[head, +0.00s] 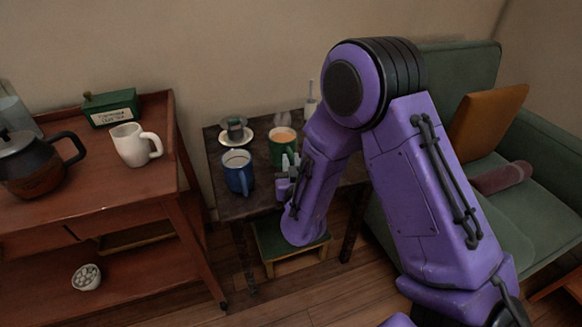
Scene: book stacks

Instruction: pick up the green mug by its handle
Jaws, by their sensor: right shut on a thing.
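The green mug (281,150) stands upright on the small dark table and holds an orange-brown drink. My right gripper (288,164) is at the mug's near side, where the handle would be, and is shut on it. The handle itself is hidden behind the fingers. My right arm comes in from the right and covers much of the table's right side. My left gripper is not in view.
On the dark table (226,203), a blue mug (238,175) stands close to the left of my gripper. A dark cup on a white saucer (249,138) is behind it. A wooden cart (60,209) with a white mug (130,146) stands left; a green sofa (545,150) stands right.

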